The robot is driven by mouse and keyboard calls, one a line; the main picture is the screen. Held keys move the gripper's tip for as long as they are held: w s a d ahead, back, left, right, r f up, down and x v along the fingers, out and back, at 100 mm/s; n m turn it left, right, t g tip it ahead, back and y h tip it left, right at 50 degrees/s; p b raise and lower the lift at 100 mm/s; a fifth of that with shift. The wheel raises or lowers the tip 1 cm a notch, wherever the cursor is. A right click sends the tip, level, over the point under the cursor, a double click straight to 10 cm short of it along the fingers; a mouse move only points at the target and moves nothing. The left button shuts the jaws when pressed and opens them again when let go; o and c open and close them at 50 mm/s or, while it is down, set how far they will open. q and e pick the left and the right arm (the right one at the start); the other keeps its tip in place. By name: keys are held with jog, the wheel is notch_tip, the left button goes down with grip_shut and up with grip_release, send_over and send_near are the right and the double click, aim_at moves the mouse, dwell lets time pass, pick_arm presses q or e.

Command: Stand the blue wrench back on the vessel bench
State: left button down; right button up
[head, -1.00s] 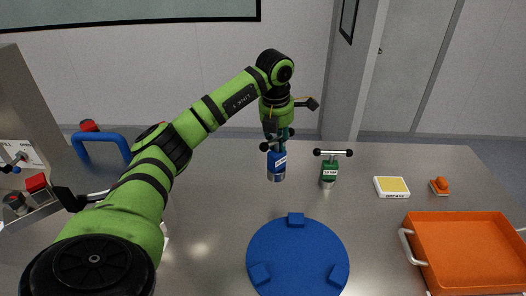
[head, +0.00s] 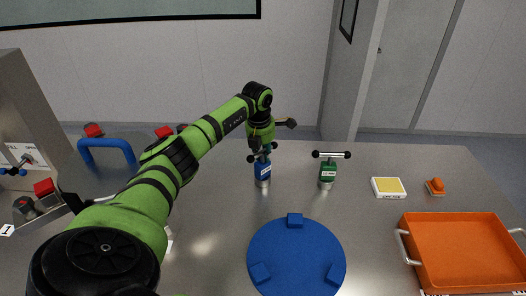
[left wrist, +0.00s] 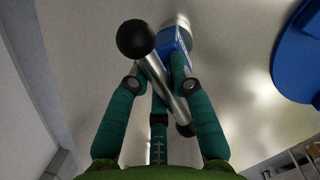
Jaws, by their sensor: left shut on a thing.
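The blue wrench (head: 263,172) has a blue labelled body, a silver socket below and a T-bar with black ball ends on top. In the head view it hangs nearly upright at or just above the bench (head: 215,215); I cannot tell if its foot touches. My left gripper (head: 261,148) is above it, shut on it near the T-bar. In the left wrist view the gripper's teal fingers (left wrist: 160,80) flank the wrench (left wrist: 174,42), whose bar crosses between them. My right gripper is not in view.
A green wrench (head: 328,171) stands upright to the right. A blue round flange (head: 296,258) lies in front. A yellow-and-white box (head: 388,188), an orange knob (head: 436,186) and an orange tray (head: 465,250) are farther right. A blue handle (head: 106,145) stands at left.

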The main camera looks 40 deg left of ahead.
pick_arm(q)
jog(key=c, duration=1.5)
grip_release()
jog(key=shift+f, duration=0.15)
jog(key=o, duration=0.4)
jog(key=shift+s, duration=0.1)
jog(key=shift+r, duration=0.2)
jog(key=shift+r, duration=0.25)
notch_tip(320, 180, up, 12)
jog(key=s+b, duration=0.1)
jog(key=b, duration=0.1)
jog(key=shift+s+d+f+b, duration=0.25)
jog(key=shift+s+d+b, duration=0.05)
jog(key=shift+s+d, duration=0.1)
jog(key=shift+a, duration=0.1)
